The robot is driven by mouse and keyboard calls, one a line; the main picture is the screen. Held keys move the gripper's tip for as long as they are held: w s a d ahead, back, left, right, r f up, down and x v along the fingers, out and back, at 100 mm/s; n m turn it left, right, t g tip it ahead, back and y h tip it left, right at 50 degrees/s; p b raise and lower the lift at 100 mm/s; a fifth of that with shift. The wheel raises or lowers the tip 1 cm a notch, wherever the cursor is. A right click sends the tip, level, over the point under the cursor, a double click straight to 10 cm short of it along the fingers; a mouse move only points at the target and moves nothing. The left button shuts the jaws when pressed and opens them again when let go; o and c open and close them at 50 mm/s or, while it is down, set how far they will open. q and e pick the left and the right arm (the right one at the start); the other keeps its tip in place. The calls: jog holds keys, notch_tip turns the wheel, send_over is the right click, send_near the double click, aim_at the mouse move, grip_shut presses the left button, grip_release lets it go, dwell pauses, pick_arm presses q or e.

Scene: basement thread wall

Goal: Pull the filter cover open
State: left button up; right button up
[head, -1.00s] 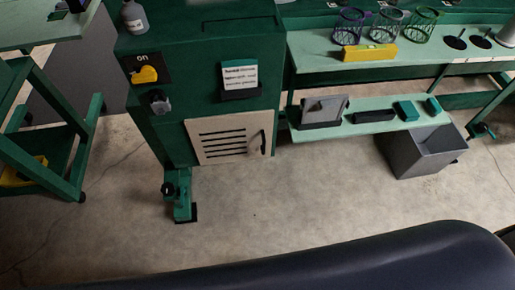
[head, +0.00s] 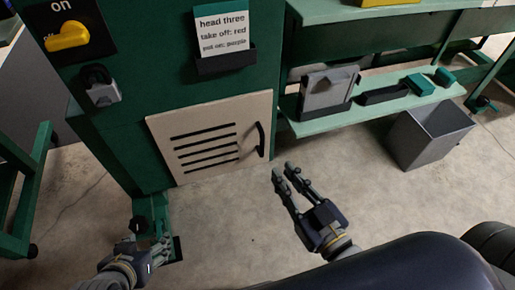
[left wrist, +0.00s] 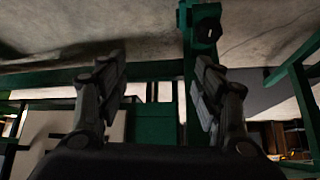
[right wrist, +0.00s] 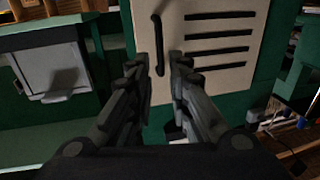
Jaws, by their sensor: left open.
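The filter cover (head: 225,110) is a beige panel with dark slots, low on the front of the green cabinet, and looks flush with it. Its black handle (head: 260,138) is on the right edge. The right wrist view shows the cover (right wrist: 220,41) and handle (right wrist: 158,45) beyond the fingertips. My right gripper (head: 283,170) is empty, its fingers parted by a narrow gap, below and right of the handle and not touching it. My left gripper (head: 148,240) is open and empty, low in front of the cabinet foot; its spread fingers also show in the left wrist view (left wrist: 157,75).
A green bench shelf (head: 340,117) with a grey box and dark trays stands right of the cabinet. A grey bin (head: 425,145) is on the floor beside it. A yellow switch (head: 68,36) is above the cover. Floor in front of the cover is clear.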

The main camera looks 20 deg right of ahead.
aim_at(263, 146)
pick_arm(q)
jog(key=w+d+r+t+h+b, duration=0.1)
jog(key=w+d+r+t, duration=0.1)
jog(key=w+r+t, duration=0.2)
jog(key=shift+w+d+r, duration=0.15)
jog(key=shift+w+r, duration=0.45)
jog(key=shift+w, duration=0.4)
pick_arm(e)
jog(key=shift+r+x, duration=0.15)
jog(key=shift+x, duration=2.5)
jog(key=shift+r+x, duration=0.1)
jog(key=shift+x, duration=2.6)
grip_shut()
